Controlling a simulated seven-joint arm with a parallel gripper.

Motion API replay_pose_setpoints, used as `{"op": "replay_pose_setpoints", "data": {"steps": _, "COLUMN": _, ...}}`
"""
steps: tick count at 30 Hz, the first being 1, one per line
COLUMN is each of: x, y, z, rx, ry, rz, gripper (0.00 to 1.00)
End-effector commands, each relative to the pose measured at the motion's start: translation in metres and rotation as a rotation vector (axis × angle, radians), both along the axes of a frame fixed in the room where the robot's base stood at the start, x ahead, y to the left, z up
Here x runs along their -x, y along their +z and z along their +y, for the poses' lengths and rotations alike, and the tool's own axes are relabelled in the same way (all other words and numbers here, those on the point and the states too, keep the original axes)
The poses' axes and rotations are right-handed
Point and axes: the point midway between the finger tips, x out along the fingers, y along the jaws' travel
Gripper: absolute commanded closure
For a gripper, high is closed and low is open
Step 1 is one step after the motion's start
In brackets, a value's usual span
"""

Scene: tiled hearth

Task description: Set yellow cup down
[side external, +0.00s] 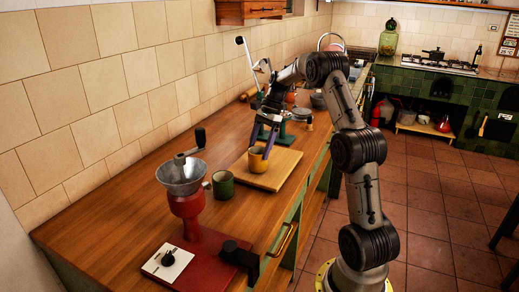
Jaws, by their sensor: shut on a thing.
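The yellow cup (258,160) is upright at the wooden cutting board (272,176) on the counter, near the board's left half. My gripper (264,146) points down from above and is shut on the yellow cup at its rim. The cup's base appears at the board's surface, but I cannot tell whether it touches. Part of the cup's upper edge is hidden by the fingers.
A green cup (223,185) stands left of the board. A red grinder with a metal funnel (182,175) stands at the front left. Bowls and a teal-based device (290,133) stand behind the board. The board's right part is bare.

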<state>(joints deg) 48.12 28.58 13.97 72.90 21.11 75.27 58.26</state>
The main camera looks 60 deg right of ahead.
Motion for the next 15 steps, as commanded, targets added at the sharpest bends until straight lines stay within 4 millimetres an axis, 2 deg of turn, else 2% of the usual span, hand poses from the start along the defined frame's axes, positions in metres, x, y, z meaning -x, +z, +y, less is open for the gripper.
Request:
{"op": "replay_pose_setpoints", "data": {"steps": 12, "x": 0.0001, "y": -0.0074, "z": 0.0000, "rx": 0.000, "ry": 0.000, "rz": -0.001, "gripper": 1.00}}
{"op": "replay_pose_setpoints", "data": {"steps": 13, "x": 0.0003, "y": -0.0082, "z": -0.0001, "rx": 0.000, "ry": 0.000, "rz": -0.001, "gripper": 0.21}}
{"op": "replay_pose_setpoints", "data": {"steps": 15, "x": 0.0002, "y": -0.0078, "z": 0.0000, "rx": 0.000, "ry": 0.000, "rz": -0.001, "gripper": 0.08}}
